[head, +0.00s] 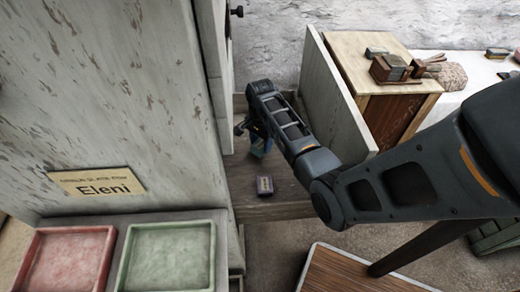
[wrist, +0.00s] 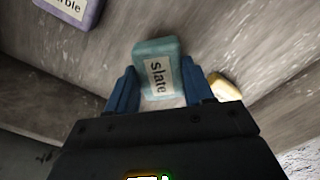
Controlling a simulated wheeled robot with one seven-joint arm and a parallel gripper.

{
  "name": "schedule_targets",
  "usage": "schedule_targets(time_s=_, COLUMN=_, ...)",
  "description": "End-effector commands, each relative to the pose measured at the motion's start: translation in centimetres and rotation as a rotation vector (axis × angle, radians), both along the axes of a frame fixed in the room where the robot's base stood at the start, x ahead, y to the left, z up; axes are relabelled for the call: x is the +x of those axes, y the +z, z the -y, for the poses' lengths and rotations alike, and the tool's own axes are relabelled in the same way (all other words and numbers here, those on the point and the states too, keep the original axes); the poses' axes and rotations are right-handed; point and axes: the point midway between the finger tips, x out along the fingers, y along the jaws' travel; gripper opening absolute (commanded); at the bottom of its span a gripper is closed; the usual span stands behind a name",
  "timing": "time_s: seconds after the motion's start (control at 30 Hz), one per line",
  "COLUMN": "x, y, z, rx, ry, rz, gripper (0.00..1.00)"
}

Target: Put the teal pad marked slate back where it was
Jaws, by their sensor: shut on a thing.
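The teal pad (wrist: 153,52) has a white label reading "slate" and sits between the blue fingers of my gripper (wrist: 157,82) in the wrist view. My gripper is shut on it. In the head view my gripper (head: 258,142) points down over the wooden shelf (head: 285,188), between a tall cabinet and an upright panel. The pad is mostly hidden there, and I cannot tell whether it touches the shelf.
A purple pad (head: 264,186) lies nearer the shelf's front; its label (wrist: 72,8) is cut off. A yellow pad (wrist: 225,87) is close to the right finger. The grey panel (head: 335,95) stands right. Red (head: 68,232) and green (head: 170,230) trays sit below the "Eleni" sign (head: 98,184).

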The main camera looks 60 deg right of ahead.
Motion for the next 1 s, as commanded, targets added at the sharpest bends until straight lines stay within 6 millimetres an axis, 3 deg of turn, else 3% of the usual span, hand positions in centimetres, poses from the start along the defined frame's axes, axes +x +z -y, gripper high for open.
schedule_targets(time_s=0.37, x=0.0, y=-4.3, z=0.0, rx=0.001, ry=0.0, rz=-0.002, gripper=0.18)
schedule_targets(time_s=0.8, x=0.0, y=-5.0, z=0.0, rx=0.0, ry=0.0, rz=0.0, gripper=0.18)
schedule_targets(time_s=0.83, x=0.0, y=-4.9, z=0.0, rx=0.0, ry=0.0, rz=0.001, gripper=0.55)
schedule_targets(time_s=1.0, x=0.0, y=-4.8, z=0.0, rx=0.0, ry=0.0, rz=0.0, gripper=0.71)
